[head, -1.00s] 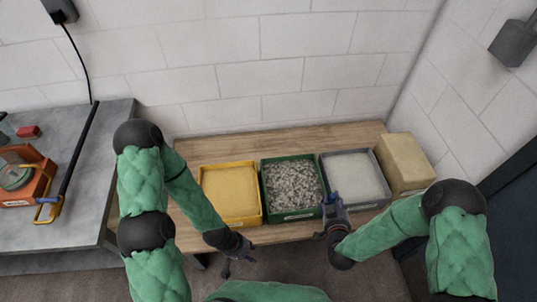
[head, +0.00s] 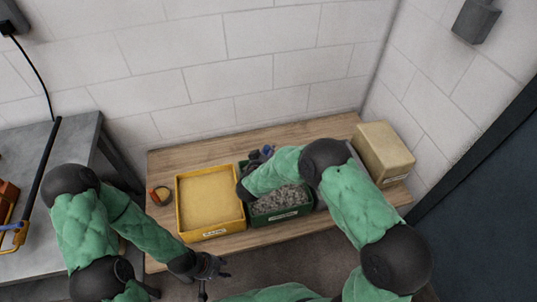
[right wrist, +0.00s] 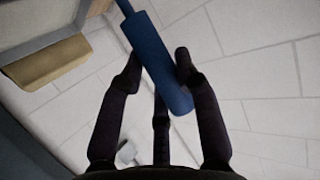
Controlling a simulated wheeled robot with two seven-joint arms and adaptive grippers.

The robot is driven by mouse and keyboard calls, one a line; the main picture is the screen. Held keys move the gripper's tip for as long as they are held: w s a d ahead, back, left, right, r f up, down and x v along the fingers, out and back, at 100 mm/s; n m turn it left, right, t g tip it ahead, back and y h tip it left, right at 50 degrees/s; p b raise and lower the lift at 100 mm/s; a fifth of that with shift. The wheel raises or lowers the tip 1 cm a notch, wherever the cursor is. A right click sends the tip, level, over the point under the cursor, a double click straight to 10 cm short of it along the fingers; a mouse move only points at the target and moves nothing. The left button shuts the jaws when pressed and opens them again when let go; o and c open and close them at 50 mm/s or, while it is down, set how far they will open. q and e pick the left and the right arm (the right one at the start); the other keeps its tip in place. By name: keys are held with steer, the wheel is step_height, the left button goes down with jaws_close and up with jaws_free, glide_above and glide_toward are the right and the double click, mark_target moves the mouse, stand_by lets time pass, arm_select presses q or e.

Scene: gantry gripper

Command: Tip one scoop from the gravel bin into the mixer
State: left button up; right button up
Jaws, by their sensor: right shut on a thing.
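The green bin of grey gravel (head: 281,212) stands on the wooden bench, partly covered by my right forearm. My right gripper (head: 262,153) is at the bin's far edge, partly hidden by my arm. In the right wrist view its fingers (right wrist: 158,70) are shut on a blue handle (right wrist: 155,58) with a dark shaft at the top. The scoop's bowl is out of sight, so I cannot tell what it carries. My left gripper (head: 213,272) is open and empty in front of the bench. I cannot identify the mixer in these views.
The yellow bin of sand (head: 208,236) stands left of the gravel. A small red-orange item (head: 160,196) lies left of it. A tan block (head: 383,152) sits at the bench's right end. The grey table (head: 60,140) is at left.

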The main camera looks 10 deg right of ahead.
steer(key=shift+f+b, duration=5.9)
steer(key=shift+f, duration=0.95)
steer(key=shift+s+p, duration=1.2)
steer(key=shift+s, duration=2.35)
steer(key=w+r+p, duration=0.1)
steer(key=r+p, duration=0.5)
steer(key=r, duration=0.2)
steer(key=w+r+p, duration=0.2)
steer(key=r+p, duration=0.4)
steer(key=r, duration=0.2)
steer(key=shift+w, duration=0.3)
steer(key=shift+d, duration=0.1)
